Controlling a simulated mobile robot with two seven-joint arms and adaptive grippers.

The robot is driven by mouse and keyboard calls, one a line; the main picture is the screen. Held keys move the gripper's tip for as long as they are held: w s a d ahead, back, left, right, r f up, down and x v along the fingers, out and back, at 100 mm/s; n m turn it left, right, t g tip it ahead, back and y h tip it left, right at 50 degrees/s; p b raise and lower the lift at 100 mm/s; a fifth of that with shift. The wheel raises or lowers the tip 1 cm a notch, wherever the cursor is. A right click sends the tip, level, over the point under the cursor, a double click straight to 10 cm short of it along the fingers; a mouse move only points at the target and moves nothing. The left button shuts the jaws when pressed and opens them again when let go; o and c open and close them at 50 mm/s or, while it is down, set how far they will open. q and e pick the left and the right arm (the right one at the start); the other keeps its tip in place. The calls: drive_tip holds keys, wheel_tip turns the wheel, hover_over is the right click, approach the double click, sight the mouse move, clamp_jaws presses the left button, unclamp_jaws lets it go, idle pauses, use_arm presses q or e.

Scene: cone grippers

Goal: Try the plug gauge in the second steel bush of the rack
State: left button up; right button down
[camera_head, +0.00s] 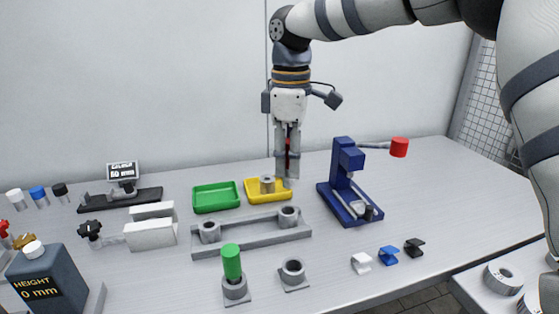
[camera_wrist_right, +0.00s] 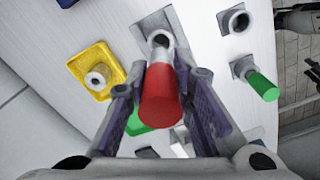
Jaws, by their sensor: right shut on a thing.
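My right gripper (camera_head: 287,178) points down above the table and is shut on a red plug gauge (camera_wrist_right: 161,98). The red handle also shows between the fingers in the head view (camera_head: 288,146). The grey rack (camera_head: 250,237) lies below, with a steel bush at its left end (camera_head: 209,232) and another at its right end (camera_head: 289,217). In the head view the fingertips appear behind and above the right-end bush, apart from it. In the wrist view the gauge's far end points toward the rack; whether it lines up with the bore I cannot tell. My left gripper is out of view.
A yellow tray (camera_head: 254,195) with a loose bush (camera_head: 267,184) and an empty green tray (camera_head: 215,197) stand behind the rack. A green-handled gauge (camera_head: 232,262) stands in a holder beside an empty holder (camera_head: 293,272). A blue press (camera_head: 346,181) stands right. Small clips lie at front right.

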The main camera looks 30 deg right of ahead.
sight(289, 186)
drive_tip(key=shift+f, duration=2.4)
drive_tip(key=shift+f, duration=2)
drive_tip(key=shift+r, duration=0.1)
idle(0.4)
drive_tip(key=shift+r, duration=1.95)
drive_tip(key=shift+r, duration=2.5)
